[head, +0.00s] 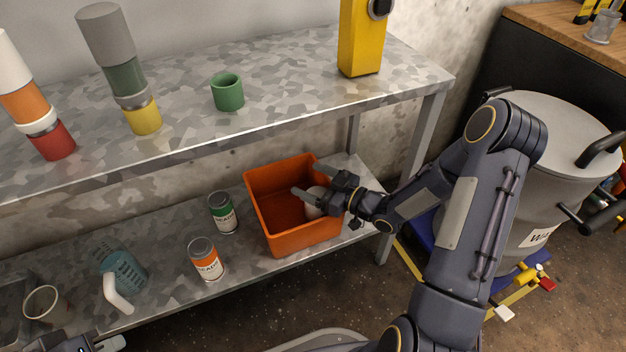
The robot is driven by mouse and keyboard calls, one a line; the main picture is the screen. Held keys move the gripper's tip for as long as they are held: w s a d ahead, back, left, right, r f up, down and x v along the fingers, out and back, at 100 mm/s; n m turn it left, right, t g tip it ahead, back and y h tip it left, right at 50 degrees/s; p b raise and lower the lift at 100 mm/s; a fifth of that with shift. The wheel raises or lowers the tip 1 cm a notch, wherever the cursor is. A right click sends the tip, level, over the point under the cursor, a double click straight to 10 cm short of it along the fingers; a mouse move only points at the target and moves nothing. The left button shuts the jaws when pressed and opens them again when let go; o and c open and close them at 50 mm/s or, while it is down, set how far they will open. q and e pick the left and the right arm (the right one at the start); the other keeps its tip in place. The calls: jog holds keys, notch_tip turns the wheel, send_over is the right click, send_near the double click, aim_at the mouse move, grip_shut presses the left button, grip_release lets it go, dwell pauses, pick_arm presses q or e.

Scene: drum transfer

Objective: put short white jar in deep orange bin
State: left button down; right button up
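The deep orange bin (283,243) stands on the lower shelf. A short white jar (313,211) shows inside it at the right side, partly covered by my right gripper. My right gripper (304,179) is over the bin's right part, with its two fingers spread apart and pointing left. The fingers appear clear of the jar, which sits just below them. My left gripper (112,343) is only partly in view at the bottom left edge, and its finger opening is cut off.
A green-labelled can (222,213) and an orange-labelled can (205,260) stand left of the bin. A teal mug (124,272) and a cup (47,305) are further left. The upper shelf (290,85) overhangs behind, with a green cup (227,93). A large drum (548,150) stands right.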

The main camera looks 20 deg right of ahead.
jog(key=shift+o, duration=0.2)
jog(key=shift+f, duration=0.2)
jog(key=shift+r, duration=0.3)
jog(key=p+v, duration=0.3)
jog(key=v, duration=0.9)
jog(key=shift+r+p, duration=0.3)
